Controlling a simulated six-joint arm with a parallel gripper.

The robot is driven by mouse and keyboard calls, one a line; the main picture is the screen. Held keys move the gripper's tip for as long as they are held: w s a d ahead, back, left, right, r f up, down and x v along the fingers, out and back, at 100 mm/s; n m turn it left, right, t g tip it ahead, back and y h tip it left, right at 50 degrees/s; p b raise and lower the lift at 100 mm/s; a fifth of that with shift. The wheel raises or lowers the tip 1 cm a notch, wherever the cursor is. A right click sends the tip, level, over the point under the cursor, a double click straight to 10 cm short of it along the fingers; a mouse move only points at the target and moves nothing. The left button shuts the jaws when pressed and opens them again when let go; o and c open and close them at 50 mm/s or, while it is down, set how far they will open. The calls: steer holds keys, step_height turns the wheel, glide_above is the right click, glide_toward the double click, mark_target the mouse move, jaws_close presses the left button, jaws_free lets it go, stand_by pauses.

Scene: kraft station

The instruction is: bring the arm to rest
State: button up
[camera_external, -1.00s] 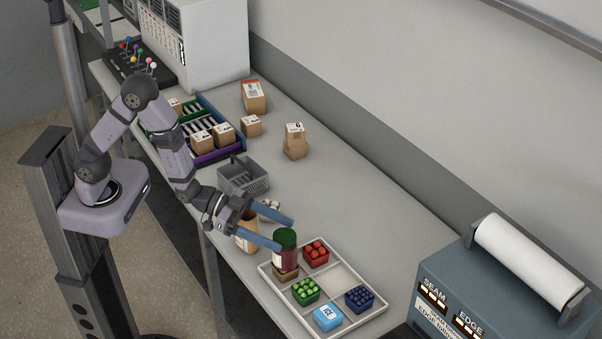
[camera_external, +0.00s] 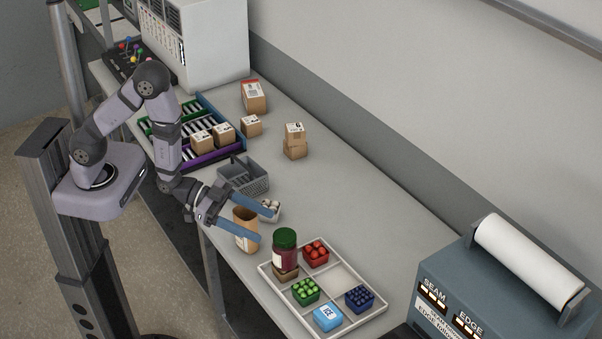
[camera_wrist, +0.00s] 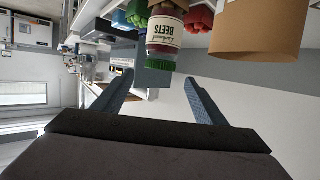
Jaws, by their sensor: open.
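My gripper (camera_external: 254,220) is open and empty, with its two blue fingers apart above the table near the brown paper container. In the wrist view my gripper (camera_wrist: 158,92) also shows both fingers spread with nothing between them. A beets jar (camera_external: 285,252) with a green lid stands in a compartment of the white tray (camera_external: 380,318), apart from the fingers. The jar (camera_wrist: 164,42) shows upside down in the wrist view beyond the fingertips. The brown container (camera_external: 247,222) is partly behind a finger.
The tray also holds red (camera_external: 316,252), green (camera_external: 305,291) and dark blue (camera_external: 359,297) baskets and a light blue pack (camera_external: 327,318). A grey basket (camera_external: 243,178) and small boxes (camera_external: 294,142) stand further back. A sealing machine (camera_external: 500,285) is at right.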

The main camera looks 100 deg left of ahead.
stand_by(0.5)
steer(key=s+n+g+y+b, duration=0.1)
steer(key=s+g+b, duration=0.1)
steer(key=s+g, duration=1.2)
steer(key=s, duration=1)
steer(key=shift+a+f+y, duration=0.35)
steer(key=shift+a+y, duration=0.05)
